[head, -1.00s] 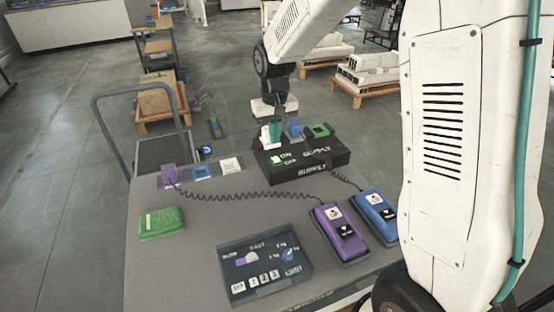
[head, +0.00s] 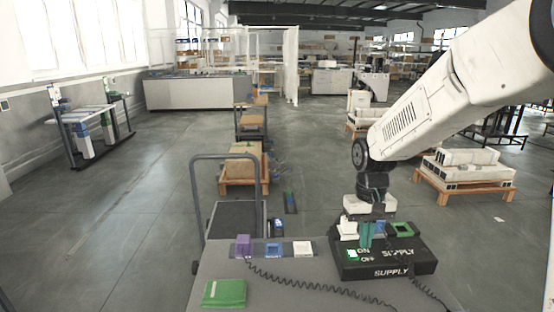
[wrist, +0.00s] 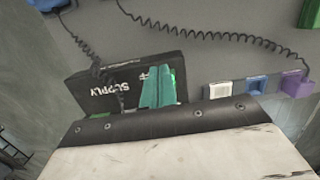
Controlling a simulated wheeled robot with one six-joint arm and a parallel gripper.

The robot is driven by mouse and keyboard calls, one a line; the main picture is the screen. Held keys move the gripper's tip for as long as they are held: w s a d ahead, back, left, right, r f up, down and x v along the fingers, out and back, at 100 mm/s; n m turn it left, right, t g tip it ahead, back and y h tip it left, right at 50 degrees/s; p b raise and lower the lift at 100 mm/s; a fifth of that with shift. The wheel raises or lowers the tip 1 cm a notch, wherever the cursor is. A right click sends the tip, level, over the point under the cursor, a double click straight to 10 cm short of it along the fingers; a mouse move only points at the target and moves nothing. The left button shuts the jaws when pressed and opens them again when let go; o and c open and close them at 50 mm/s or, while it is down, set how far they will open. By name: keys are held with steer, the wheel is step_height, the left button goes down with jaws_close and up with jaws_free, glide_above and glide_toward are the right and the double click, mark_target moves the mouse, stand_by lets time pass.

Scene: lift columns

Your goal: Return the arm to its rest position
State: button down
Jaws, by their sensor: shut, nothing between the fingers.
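My arm reaches in from the right in the head view and bends down to my gripper (head: 368,236). Its teal fingers point down and are together, with nothing between them. They show in front of the black supply box (head: 384,265), near its ON/OFF switch (head: 352,255). In the wrist view the fingers (wrist: 158,90) overlap the supply box (wrist: 98,92). I cannot tell whether they touch it.
The grey table (head: 215,262) holds a green block (head: 224,293) and a strip with purple (head: 243,244), blue (head: 273,249) and white (head: 303,248) pieces. A coiled cord (head: 310,288) crosses the table. A cart (head: 226,160) stands behind. Open floor (head: 110,220) lies left.

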steer(key=s+d+r+t, duration=0.1)
steer(key=s+r, duration=0.3)
steer(key=s, duration=0.5)
steer(key=s+r+t, duration=0.1)
steer(key=s+r, duration=0.2)
steer(key=s, duration=0.6)
steer(key=s+d+r, duration=0.1)
steer(key=s+r, duration=0.3)
steer(key=s, duration=0.5)
steer(key=shift+d+r+t, duration=0.35)
steer(key=shift+t, duration=0.05)
